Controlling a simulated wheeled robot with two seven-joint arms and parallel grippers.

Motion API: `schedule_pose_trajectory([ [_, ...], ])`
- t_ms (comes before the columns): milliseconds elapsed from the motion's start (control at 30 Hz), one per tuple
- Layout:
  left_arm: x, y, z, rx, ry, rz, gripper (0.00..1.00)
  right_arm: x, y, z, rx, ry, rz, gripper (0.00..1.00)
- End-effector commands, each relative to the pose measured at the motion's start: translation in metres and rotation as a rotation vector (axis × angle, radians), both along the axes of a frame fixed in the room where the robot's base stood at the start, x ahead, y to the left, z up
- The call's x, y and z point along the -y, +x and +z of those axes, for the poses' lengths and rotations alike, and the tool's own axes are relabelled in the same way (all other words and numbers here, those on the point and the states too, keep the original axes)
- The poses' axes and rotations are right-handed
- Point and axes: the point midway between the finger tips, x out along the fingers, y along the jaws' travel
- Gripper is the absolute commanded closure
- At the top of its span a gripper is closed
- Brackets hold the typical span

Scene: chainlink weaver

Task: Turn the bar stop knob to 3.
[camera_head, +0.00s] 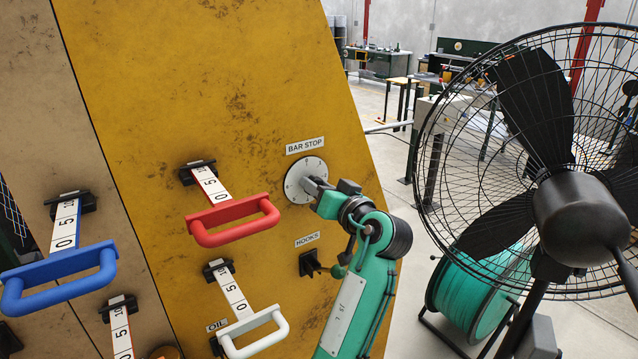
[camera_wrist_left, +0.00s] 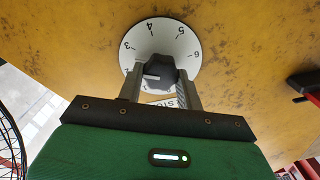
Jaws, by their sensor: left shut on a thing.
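The bar stop dial (camera_head: 296,186) is a round pale plate on the yellow panel, under the BAR STOP label (camera_head: 305,145). In the left wrist view the dial (camera_wrist_left: 178,42) appears upside down, with numbers including 3, 4, 5 and 6 around its rim. The dark bar stop knob (camera_wrist_left: 158,66) stands at its centre. My left gripper (camera_head: 314,186) is at the dial and is shut on the knob, with one finger on each side in the wrist view (camera_wrist_left: 159,84). I cannot tell which number the knob points to. My right gripper is not in view.
A red handle (camera_head: 233,222), a blue handle (camera_head: 60,275) and a white handle (camera_head: 253,333) stick out from the panels. The HOOKS switch (camera_head: 309,263) sits below the dial. A large black fan (camera_head: 580,215) and a green hose reel (camera_head: 478,290) stand at right.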

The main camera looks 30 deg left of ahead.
Motion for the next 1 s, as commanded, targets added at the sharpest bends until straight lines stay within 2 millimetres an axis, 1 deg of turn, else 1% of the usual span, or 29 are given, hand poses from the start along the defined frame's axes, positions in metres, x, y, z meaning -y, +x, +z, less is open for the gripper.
schedule_pose_trajectory([
  [33,0.000,0.000,0.002,-0.035,0.014,-0.001,0.87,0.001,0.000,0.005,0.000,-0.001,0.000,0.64],
  [200,0.000,0.001,0.002,-0.149,0.062,0.000,0.87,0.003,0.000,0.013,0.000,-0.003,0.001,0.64],
  [500,0.000,0.001,0.001,-0.279,0.116,-0.001,0.87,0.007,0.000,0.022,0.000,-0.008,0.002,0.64],
  [700,0.001,0.001,0.000,-0.311,0.131,0.000,0.87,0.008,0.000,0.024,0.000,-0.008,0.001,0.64],
  [1000,0.001,0.001,0.000,-0.316,0.134,-0.001,0.87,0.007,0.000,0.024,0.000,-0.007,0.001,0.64],
])
